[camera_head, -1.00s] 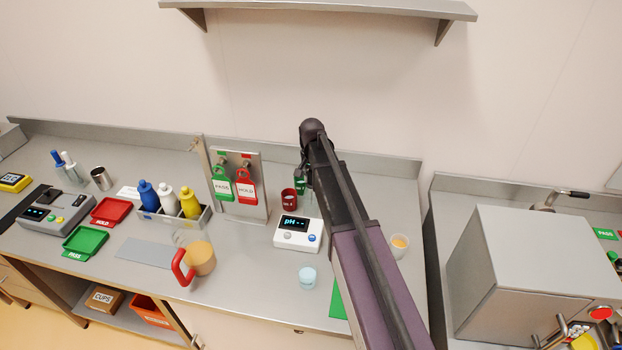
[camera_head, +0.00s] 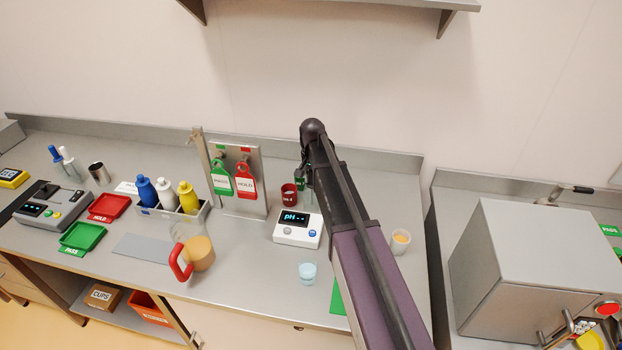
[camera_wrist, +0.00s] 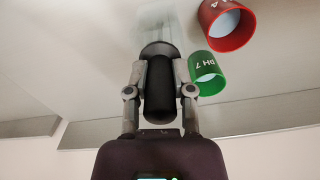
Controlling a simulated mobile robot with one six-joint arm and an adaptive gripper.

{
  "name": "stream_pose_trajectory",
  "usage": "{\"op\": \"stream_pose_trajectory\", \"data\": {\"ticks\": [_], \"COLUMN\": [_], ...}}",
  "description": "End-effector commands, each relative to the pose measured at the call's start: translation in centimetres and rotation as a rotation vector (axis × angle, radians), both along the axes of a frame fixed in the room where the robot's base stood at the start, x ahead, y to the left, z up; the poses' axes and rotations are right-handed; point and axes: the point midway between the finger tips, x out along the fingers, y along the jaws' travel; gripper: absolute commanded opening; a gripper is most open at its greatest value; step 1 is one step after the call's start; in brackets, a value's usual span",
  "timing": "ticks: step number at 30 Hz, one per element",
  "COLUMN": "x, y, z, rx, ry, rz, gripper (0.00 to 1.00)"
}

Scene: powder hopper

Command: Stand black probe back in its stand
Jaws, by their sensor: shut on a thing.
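The black probe (camera_wrist: 159,92) is held between the two fingers of my gripper (camera_wrist: 159,68) in the wrist view, with a pale, see-through part beyond its black body. In the head view my gripper (camera_head: 305,180) is small and mostly hidden by my arm, behind the white pH meter (camera_head: 298,230). A green pH 7 cup (camera_wrist: 207,72) and a red pH 4 cup (camera_wrist: 228,25) are close to the held probe, to its right in the wrist view. I cannot make out the probe's stand clearly in either view.
A small clear cup (camera_head: 307,273) stands in front of the meter, and a white cup (camera_head: 400,242) right of my arm. A red-handled jug (camera_head: 199,254) and a panel with PASS and HOLD tags (camera_head: 250,190) are to the left. A shelf (camera_head: 330,3) hangs above.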

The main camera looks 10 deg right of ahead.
Motion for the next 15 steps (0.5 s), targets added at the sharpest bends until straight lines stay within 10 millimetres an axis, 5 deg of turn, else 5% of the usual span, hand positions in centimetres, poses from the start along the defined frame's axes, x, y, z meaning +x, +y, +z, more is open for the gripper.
{"op": "stream_pose_trajectory", "data": {"ticks": [7, 8, 9, 12, 15], "x": [0.00, 0.00, 0.00, 0.00, 0.00], "y": [-0.04, -0.04, -0.04, -0.05, -0.06], "z": [0.00, 0.00, 0.00, 0.00, 0.00], "rx": [0.000, 0.000, 0.000, 0.000, 0.000], "ry": [0.000, 0.000, 0.000, 0.000, 0.000], "rz": [0.000, 0.000, 0.000, -0.001, -0.001], "gripper": [0.00, 0.37, 0.49, 0.71, 0.71]}}
